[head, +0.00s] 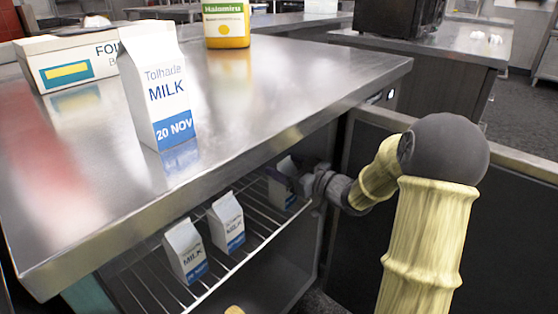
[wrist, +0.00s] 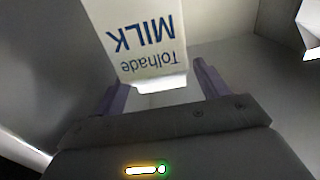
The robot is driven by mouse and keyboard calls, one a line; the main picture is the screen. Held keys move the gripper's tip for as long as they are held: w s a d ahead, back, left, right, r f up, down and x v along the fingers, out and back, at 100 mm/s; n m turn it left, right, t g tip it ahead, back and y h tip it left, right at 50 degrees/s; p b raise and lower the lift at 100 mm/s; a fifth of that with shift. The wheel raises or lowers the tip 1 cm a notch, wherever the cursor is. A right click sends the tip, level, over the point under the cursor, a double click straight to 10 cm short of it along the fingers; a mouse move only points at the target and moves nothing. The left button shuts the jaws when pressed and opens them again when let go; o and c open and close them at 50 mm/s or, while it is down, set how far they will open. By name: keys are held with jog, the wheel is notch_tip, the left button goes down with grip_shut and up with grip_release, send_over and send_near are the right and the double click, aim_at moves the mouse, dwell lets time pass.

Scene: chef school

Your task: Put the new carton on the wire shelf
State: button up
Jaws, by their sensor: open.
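A white and blue milk carton (head: 160,95) marked 20 NOV stands upright on the steel counter. The wire shelf (head: 255,240) is inside the open cabinet below. Two milk cartons stand on its left part, one at the front (head: 186,252) and one behind it (head: 227,223). A third carton (head: 282,184) is deeper to the right, partly hidden by my gripper (head: 300,183). In the wrist view, my gripper (wrist: 152,88) is open, with a finger on each side of a milk carton (wrist: 140,35), which appears inverted there. Whether the fingers touch it, I cannot tell.
The counter (head: 270,90) overhangs the shelf and my gripper. An open door panel (head: 510,200) stands to the right, behind my arm. The shelf's front middle is bare.

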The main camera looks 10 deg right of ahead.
jog(key=p+v, duration=0.2)
jog(key=v, duration=0.7)
jog(key=shift+s+p, duration=0.15)
jog(key=shift+p, duration=0.2)
notch_tip(320, 180, down, 6)
jog(key=a+m+g+h, duration=0.2)
jog(key=m+g+h, duration=0.2)
jog(key=h, duration=0.5)
jog(key=s+a+f+m+g, duration=0.1)
jog(key=s+a+f+g, duration=0.1)
jog(key=s, duration=0.7)
jog(key=s+a+f+m+g+h, duration=0.1)
jog(key=s+a+f+m+g, duration=0.1)
jog(key=s+a+g, duration=0.2)
jog(key=s+g, duration=0.2)
jog(key=s, duration=0.2)
jog(key=shift+s+a+f+h, duration=0.2)
jog(key=shift+s+a+h, duration=0.1)
jog(key=shift+s, duration=0.1)
jog(key=shift+r, duration=0.1)
